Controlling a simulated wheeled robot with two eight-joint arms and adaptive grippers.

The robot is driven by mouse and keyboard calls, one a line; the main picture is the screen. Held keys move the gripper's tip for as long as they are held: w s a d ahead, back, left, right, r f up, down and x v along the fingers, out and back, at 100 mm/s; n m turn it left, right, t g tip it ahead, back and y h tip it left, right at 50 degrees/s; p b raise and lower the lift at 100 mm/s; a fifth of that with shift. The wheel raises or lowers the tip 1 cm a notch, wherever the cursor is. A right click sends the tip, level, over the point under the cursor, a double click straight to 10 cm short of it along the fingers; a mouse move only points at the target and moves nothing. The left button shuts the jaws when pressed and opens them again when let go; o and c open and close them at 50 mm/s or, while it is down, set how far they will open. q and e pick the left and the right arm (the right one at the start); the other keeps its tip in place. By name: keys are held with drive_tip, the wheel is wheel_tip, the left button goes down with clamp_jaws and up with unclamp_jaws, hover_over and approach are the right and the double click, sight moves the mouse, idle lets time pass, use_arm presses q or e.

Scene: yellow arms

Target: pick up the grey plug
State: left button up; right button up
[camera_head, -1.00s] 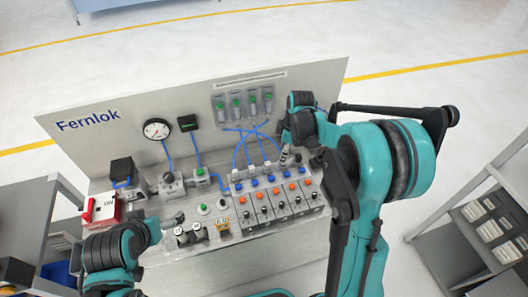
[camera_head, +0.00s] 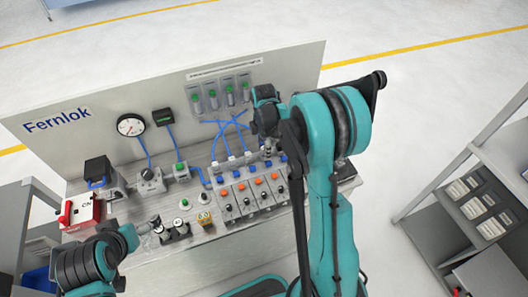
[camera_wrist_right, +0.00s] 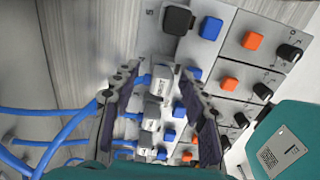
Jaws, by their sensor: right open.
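A dark grey, blocky plug (camera_wrist_right: 177,20) sits at the far end of the valve block, near the top of the right wrist view; I take it as the grey plug. A row of lighter grey fittings (camera_wrist_right: 162,80) with blue tubes lies nearer. My right gripper (camera_wrist_right: 163,105) is open, its fingers on either side of that row, with nothing visibly clamped. In the head view my right gripper (camera_head: 267,148) is over the valve block's back right end, and its arm hides part of the block. My left gripper (camera_head: 150,226) is low, beside black-topped parts; its jaw opening is unclear.
The valve block (camera_head: 250,203) has blue and orange buttons and black knobs. Behind it stands a grey back panel (camera_head: 90,85) with a gauge (camera_head: 131,125) and green-capped cylinders (camera_head: 229,93). A red-and-white box (camera_head: 80,212) is at left. A shelf (camera_head: 462,205) stands at right.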

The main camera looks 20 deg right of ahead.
drive_tip(key=shift+r, duration=0.1)
drive_tip(key=shift+c, duration=0.6)
clamp_jaws()
drive_tip(key=shift+r, duration=0.5)
drive_tip(key=r, duration=0.1)
drive_tip(key=r+p, duration=0.1)
drive_tip(key=s+r, duration=0.1)
drive_tip(key=r, duration=0.1)
drive_tip(key=shift+d, duration=0.25)
drive_tip(key=s+d+r+p, duration=0.2)
drive_tip(key=s+d+r, duration=0.2)
drive_tip(key=s, duration=0.5)
wheel_tip(320, 180, up, 2)
drive_tip(key=shift+s+d, duration=0.15)
drive_tip(key=shift+s, duration=0.25)
